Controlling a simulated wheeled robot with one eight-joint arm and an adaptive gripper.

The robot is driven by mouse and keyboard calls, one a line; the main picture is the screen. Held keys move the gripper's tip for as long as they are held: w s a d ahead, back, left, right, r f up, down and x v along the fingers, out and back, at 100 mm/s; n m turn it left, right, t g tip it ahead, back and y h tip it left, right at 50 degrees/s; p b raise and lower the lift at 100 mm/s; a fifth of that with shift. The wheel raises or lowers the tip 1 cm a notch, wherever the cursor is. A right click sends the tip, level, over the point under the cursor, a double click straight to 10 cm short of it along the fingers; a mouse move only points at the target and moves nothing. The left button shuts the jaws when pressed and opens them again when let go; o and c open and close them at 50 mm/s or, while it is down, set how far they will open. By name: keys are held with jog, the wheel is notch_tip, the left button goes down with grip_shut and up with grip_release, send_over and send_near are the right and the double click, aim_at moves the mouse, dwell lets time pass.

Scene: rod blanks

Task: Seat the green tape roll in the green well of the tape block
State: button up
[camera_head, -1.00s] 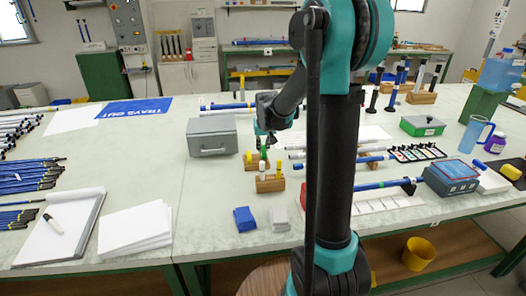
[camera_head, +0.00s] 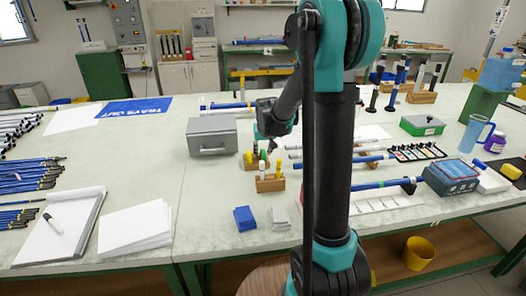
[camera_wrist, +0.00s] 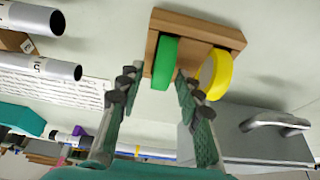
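The green tape roll (camera_wrist: 165,62) stands upright at one end of the wooden tape block (camera_wrist: 196,28), beside the yellow tape roll (camera_wrist: 216,76). Its lower part meets the block; how deep it sits in the well is hidden. In the head view the green roll (camera_head: 264,156) shows just under my gripper (camera_head: 270,142). In the wrist view my gripper (camera_wrist: 155,85) is open, its fingertips on either side of the green roll's upper part. There is a clear gap on the left; the right fingertip is close to the roll, and contact cannot be told.
A grey metal box (camera_head: 212,136) stands just left of the tape block. A second wooden block (camera_head: 270,184) with upright pieces stands in front. Rods (camera_head: 345,162) lie to the right. The bench is clear in front of the grey box.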

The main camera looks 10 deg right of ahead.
jog(key=shift+r, duration=0.1)
jog(key=v, duration=1.2)
